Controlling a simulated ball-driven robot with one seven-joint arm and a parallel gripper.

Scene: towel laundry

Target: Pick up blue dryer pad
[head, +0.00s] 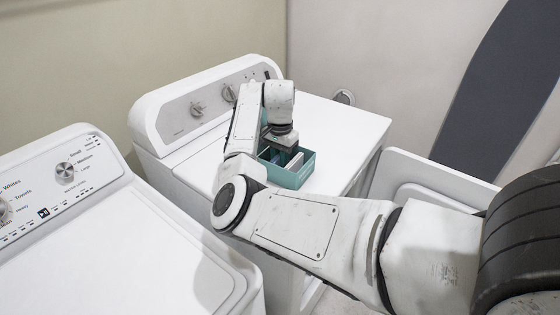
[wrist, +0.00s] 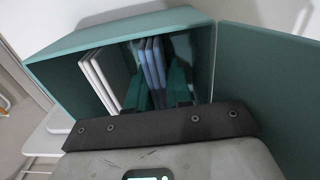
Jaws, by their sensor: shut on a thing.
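An open teal box (head: 305,172) stands on top of the white dryer, and its walls also show in the wrist view (wrist: 60,60). Inside it, thin white pads (wrist: 103,80) stand upright on the left, and blue dryer pads (wrist: 152,62) stand upright near the middle. My gripper (wrist: 160,78) reaches down into the box, with its fingers either side of the blue pads and shut on blue pad. Exactly how many blue pads are between the fingers is hard to tell.
The dryer top (head: 345,125) is clear to the right of the box. The dryer's control panel (head: 205,105) rises behind my arm. A washer (head: 120,240) stands at the left. An open white appliance door or lid (head: 415,180) is at the right, near a dark ironing board (head: 500,85).

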